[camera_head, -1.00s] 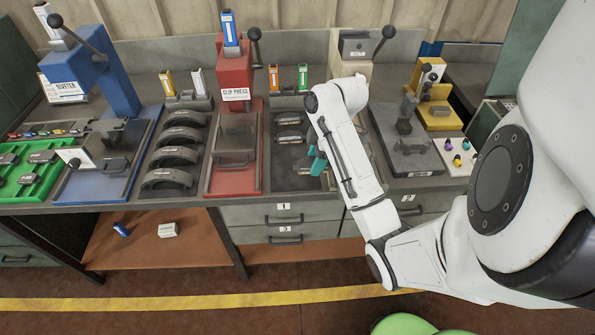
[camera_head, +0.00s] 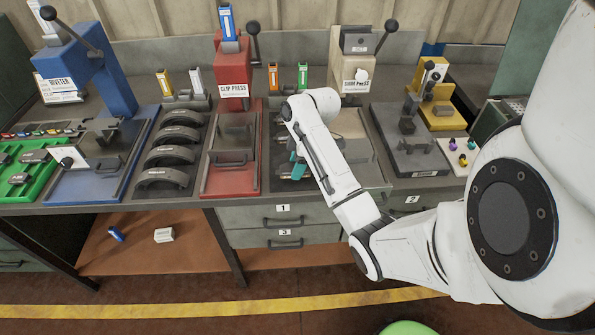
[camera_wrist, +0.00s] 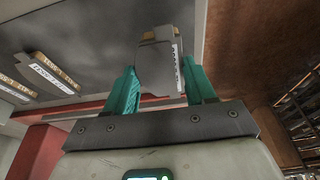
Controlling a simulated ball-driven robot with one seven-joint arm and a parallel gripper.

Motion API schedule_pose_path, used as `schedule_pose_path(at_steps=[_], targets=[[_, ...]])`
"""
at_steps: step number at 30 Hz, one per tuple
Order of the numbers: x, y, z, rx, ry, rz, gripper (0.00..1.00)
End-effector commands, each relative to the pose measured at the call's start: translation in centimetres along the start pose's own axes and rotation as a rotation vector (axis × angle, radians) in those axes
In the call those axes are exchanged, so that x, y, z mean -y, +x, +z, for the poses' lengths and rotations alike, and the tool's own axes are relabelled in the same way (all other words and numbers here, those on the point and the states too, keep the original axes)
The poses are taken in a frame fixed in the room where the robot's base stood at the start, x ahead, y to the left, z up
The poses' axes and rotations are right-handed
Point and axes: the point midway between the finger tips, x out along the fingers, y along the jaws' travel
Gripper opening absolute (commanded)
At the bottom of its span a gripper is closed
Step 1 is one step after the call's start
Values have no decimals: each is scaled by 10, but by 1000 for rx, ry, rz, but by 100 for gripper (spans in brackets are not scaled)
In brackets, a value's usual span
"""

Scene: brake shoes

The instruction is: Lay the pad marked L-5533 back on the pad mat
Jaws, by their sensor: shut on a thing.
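My gripper (camera_wrist: 160,80) has teal fingers on both sides of a grey pad (camera_wrist: 158,62) and is shut on it. The pad has a white marked strip along one edge, too small to read. In the head view my teal gripper (camera_head: 298,165) is over the front part of the dark pad mat (camera_head: 279,180), between the red clip press and my arm; the pad is hidden there. The wrist view shows the mat surface (camera_wrist: 95,30) and two other labelled pads on it at left (camera_wrist: 52,72) (camera_wrist: 15,88). Whether the held pad touches the mat, I cannot tell.
The red clip press (camera_head: 233,150) stands left of the mat, with curved brake shoes (camera_head: 165,178) beyond it. A dark grey fixture (camera_head: 410,145) is at right. Orange and green boxes (camera_head: 303,75) stand behind the mat. Drawers (camera_head: 282,222) lie below the bench edge.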

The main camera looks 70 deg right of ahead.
Motion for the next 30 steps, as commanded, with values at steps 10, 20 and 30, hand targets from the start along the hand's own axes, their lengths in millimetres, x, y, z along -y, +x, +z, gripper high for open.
schedule_pose_path(at_steps=[10,20,30], targets=[[1,26,9,1,0,-1,7],[2,29,9,1,0,-2,60],[2,29,9,1,0,-2,80]])
